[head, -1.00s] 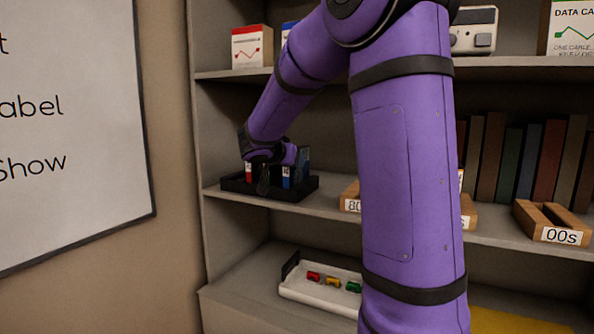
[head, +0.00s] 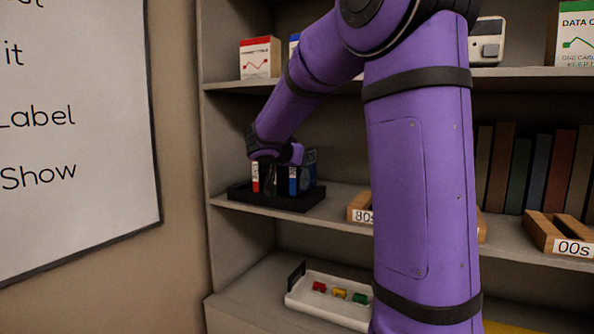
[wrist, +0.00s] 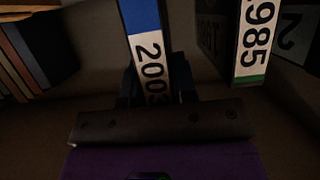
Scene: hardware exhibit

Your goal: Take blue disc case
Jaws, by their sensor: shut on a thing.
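The blue disc case (head: 293,181) stands upright in a black tray (head: 262,201) on the middle shelf. In the wrist view its spine (wrist: 146,48) has a blue top and a white label reading 2003. My gripper (wrist: 156,88) is shut on this case, with one dark finger on each side of it. In the head view my gripper (head: 276,172) is at the tray, partly hidden by my wrist. I cannot tell whether the case is clear of the tray floor.
A red-marked case (head: 255,177) stands left of the blue one. A case labelled 1985 with a green end (wrist: 255,40) is close by in the wrist view. A shelf board (head: 240,85) runs above. Wooden holders (head: 360,212) stand to the right.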

